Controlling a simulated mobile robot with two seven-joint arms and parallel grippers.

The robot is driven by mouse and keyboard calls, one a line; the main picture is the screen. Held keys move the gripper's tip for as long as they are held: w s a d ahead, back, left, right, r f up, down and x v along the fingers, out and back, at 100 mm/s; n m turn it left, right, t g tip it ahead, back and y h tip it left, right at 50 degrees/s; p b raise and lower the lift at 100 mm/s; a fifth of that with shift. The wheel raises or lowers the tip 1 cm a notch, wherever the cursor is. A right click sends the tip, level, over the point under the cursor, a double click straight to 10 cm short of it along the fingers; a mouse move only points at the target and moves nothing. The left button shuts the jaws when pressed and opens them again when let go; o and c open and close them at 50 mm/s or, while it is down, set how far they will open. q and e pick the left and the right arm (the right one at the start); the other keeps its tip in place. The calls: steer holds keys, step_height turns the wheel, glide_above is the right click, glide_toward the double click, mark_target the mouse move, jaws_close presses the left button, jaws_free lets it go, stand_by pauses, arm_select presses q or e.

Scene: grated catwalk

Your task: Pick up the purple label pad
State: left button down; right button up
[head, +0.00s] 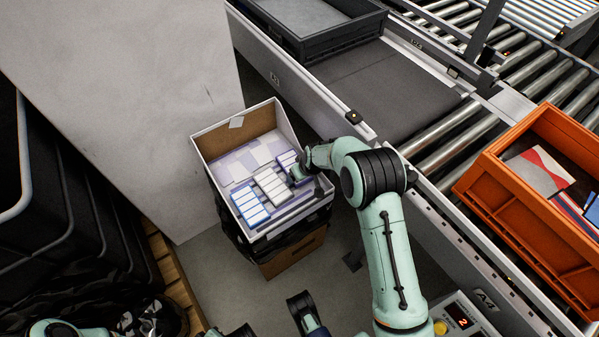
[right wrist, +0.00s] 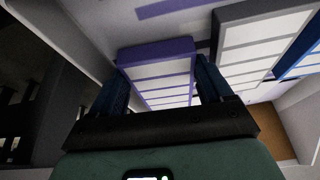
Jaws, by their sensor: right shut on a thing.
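The purple label pad (right wrist: 157,68) has a purple edge and white label strips. In the right wrist view it sits between the two blue fingers of my right gripper (right wrist: 160,88), which is shut on it. In the head view the purple pad (head: 287,158) shows at the right side of an open cardboard box (head: 205,147), beside my right gripper (head: 299,172), which reaches in over the box's right wall. The gripper hides part of the pad.
White-and-grey pads (head: 271,184) and blue pads (head: 250,207) lie close beside it in the box. A conveyor rail (head: 310,80) runs right of the box. An orange crate (head: 520,200) stands at the right. A pale wall panel (head: 130,100) stands left of the box.

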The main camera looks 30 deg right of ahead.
arm_select(q)
steer(key=s+d+r+g+h+p, duration=0.1)
steer(key=s+d+r+g+p, duration=0.1)
steer(key=s+d+r+p, duration=0.1)
steer(key=s+r+p, duration=0.1)
steer(key=s+r, duration=0.1)
steer(key=s, duration=0.1)
steer(key=shift+s+r, duration=0.15)
steer(key=shift+s, duration=0.2)
arm_select(e)
step_height(320, 180, up, 20)
steer(key=shift+f, duration=0.2)
